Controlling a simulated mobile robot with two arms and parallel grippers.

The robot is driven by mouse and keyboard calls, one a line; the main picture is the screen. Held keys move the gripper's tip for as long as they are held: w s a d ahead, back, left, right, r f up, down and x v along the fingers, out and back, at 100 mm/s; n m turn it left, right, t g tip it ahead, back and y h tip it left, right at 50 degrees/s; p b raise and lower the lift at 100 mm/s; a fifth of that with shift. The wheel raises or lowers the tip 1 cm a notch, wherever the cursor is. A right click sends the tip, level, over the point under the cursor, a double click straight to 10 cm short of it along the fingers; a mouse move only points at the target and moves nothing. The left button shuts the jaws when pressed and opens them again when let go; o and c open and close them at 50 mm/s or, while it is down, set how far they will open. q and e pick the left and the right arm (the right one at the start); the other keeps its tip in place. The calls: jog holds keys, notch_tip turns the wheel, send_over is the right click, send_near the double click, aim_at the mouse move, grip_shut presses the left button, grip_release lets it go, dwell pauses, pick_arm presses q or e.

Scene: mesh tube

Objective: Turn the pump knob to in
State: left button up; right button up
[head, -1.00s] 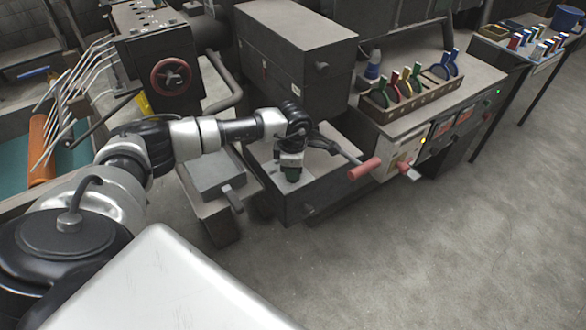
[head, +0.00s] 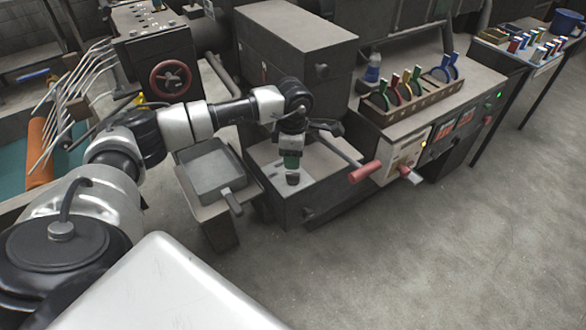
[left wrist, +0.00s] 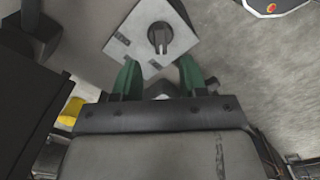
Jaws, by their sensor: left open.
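The pump knob (left wrist: 160,38) is a dark round knob with a raised bar, on a light square plate (left wrist: 138,22) with small dark labels I cannot read. In the left wrist view the bar runs roughly up and down the picture. In the head view the knob (head: 292,179) shows as a small dark stub just below my left gripper (head: 291,163). The left gripper has green fingers, also seen in the left wrist view (left wrist: 160,76). They are apart with nothing between them, and the knob lies beyond their tips. My right gripper is not in view.
A lever with a red handle (head: 365,172) sticks out right of the gripper. A grey pan (head: 212,172) is at the left. A rack of coloured-handled tools (head: 412,92) stands on the bench behind. The floor at the right is clear.

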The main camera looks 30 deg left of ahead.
aim_at(293, 174)
pick_arm(q)
jog(key=shift+r, duration=2.3)
jog(key=shift+f, duration=0.1)
